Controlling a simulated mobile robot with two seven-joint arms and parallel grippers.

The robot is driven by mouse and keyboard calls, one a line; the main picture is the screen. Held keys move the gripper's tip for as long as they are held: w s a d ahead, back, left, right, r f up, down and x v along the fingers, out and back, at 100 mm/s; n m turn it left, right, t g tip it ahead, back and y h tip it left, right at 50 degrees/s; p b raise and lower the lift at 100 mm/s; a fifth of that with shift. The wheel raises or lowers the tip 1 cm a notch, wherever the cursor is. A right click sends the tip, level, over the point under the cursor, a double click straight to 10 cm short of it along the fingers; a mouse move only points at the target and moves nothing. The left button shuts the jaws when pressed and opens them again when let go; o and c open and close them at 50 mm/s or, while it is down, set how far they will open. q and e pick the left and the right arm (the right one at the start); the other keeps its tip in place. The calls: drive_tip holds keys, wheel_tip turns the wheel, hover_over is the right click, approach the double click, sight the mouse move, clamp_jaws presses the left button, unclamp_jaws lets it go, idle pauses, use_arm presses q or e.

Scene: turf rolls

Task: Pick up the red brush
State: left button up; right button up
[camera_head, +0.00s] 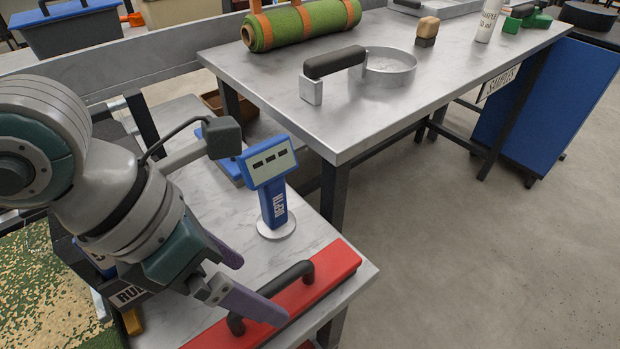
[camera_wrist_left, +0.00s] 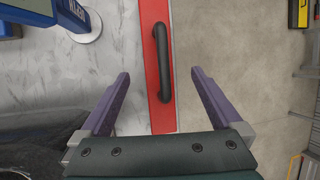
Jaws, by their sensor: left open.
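The red brush (camera_head: 335,265) is a long red block with a black arched handle, lying along the right edge of the light marbled worktop. In the left wrist view the brush (camera_wrist_left: 149,85) runs up the middle, handle uppermost. My left gripper (camera_head: 258,288) is open and empty above the brush, its purple fingers tilted toward it. In the left wrist view the fingers (camera_wrist_left: 160,74) appear on either side of the red block and handle, apart from them. Part of the brush's near end is hidden by the gripper. My right gripper is not in view.
A blue display stand (camera_head: 272,195) rises from the worktop close behind the brush. A steel table (camera_head: 440,85) beyond holds a green roll (camera_head: 300,25) and a ring-shaped tool with a black handle (camera_head: 390,68). Open floor (camera_head: 480,270) lies to the right.

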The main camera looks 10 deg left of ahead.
sight(286, 294)
use_arm(q)
drive_tip(key=shift+x, duration=0.9)
drive_tip(key=x, duration=0.2)
drive_tip(key=w+b+x, duration=0.1)
drive_tip(key=x, duration=0.2)
drive_tip(key=shift+r, duration=0.15)
drive_tip(key=c, duration=1.4)
clamp_jaws()
drive_tip(key=shift+r, duration=0.15)
